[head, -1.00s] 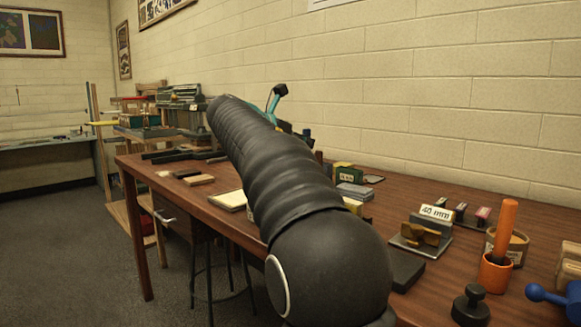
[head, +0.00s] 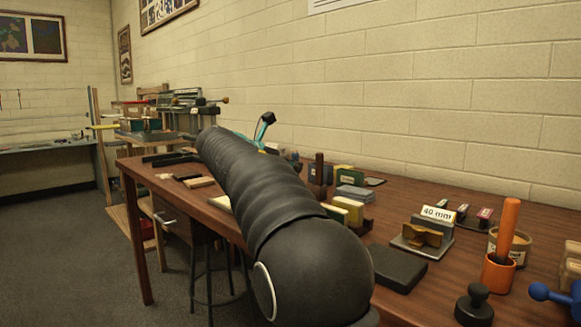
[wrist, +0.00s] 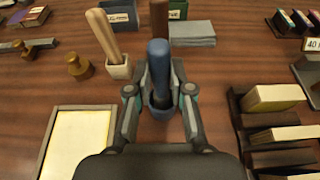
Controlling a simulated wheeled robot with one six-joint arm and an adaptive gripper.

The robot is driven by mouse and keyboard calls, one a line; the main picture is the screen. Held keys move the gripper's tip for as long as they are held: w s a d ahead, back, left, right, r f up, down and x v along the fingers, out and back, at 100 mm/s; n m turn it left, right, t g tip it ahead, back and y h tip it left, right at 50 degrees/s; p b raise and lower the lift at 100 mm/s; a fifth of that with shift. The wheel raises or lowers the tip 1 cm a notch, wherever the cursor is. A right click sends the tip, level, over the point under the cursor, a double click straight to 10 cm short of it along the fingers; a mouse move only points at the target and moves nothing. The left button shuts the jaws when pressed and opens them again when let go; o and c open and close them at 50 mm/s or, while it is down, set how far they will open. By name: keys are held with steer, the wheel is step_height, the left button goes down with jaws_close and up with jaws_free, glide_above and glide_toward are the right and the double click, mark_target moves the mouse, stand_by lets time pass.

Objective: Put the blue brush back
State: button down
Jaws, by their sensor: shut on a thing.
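The blue brush (wrist: 158,65) stands upright between the fingers of my gripper (wrist: 160,92) in the wrist view, with its handle rising above them. My gripper is shut on it. A dark cup (wrist: 160,111) shows around the lower end of the brush, between the fingers; how deep the brush sits in it is hidden. A tan-handled brush (wrist: 104,33) stands in a white cup (wrist: 118,70) to the left. In the head view my arm hides the brush and most of the gripper.
A framed pale tray (wrist: 75,145) lies at left and a dark rack with pale blocks (wrist: 272,97) at right in the wrist view. Grey slabs (wrist: 192,35) and a brown post (wrist: 159,18) stand beyond. An orange-handled tool (head: 507,230) stands on the table's right in the head view.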

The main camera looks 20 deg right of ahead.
steer(key=shift+f, duration=0.1)
steer(key=c, duration=1)
jaws_free()
steer(key=shift+c, duration=0.2)
steer(key=v, duration=1.2)
steer(key=shift+p, duration=0.35)
